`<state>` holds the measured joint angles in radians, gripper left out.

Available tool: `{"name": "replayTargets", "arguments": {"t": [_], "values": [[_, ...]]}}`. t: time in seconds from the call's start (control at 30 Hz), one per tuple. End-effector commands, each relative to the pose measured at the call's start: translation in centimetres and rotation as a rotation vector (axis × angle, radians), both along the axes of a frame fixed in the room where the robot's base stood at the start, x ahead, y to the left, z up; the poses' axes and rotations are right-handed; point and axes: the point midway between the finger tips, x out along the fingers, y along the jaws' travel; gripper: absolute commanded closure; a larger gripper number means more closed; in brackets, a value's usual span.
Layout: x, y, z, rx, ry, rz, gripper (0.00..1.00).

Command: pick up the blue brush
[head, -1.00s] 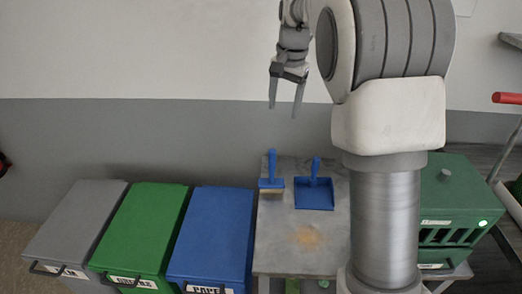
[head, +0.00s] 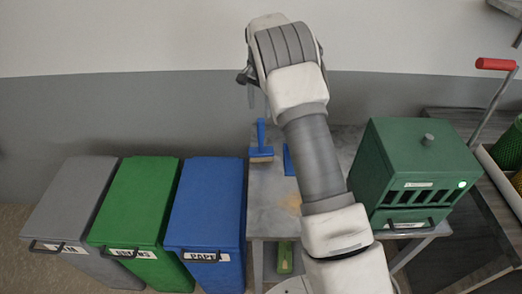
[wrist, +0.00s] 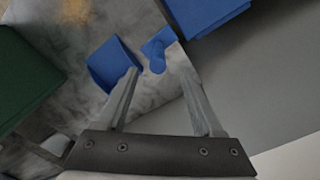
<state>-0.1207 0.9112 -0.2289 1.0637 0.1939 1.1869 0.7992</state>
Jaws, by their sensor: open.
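The blue brush (head: 261,152) stands at the left back of the grey table in the head view, its handle up and pale bristles down. In the wrist view the brush (wrist: 157,52) shows its blue handle end between and beyond the fingertips. My gripper (wrist: 158,63) is open and empty, above the brush and apart from it. In the head view most of the gripper is hidden behind my arm; a finger shows above and left of the brush handle.
A blue dustpan (head: 288,161) is right of the brush, partly hidden by my arm; it also shows in the wrist view (wrist: 110,66). A blue bin (head: 207,205) stands left of the table (head: 268,208). A green box (head: 412,172) stands at the right. The wall is close behind.

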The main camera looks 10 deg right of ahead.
Motion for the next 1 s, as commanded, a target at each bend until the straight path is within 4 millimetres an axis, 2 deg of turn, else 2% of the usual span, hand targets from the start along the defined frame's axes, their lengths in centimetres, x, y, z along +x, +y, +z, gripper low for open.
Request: {"name": "replayTargets", "arguments": {"t": [0.03, 0.13, 0.47, 0.7, 0.83, 1.0], "values": [[-0.1, 0.0, -1.2, 0.000, 0.004, 0.000, 0.32], [-0.1, 0.0, -3.0, 0.001, 0.003, 0.000, 0.32], [-0.1, -0.1, -5.7, 0.000, 0.001, 0.001, 0.32], [-0.1, -0.4, -9.2, 0.000, 0.001, 0.001, 0.32], [-0.1, -0.4, -10.0, 0.001, 0.001, 0.001, 0.32], [0.0, -0.4, -10.1, 0.001, -0.001, 0.001, 0.32]]}}
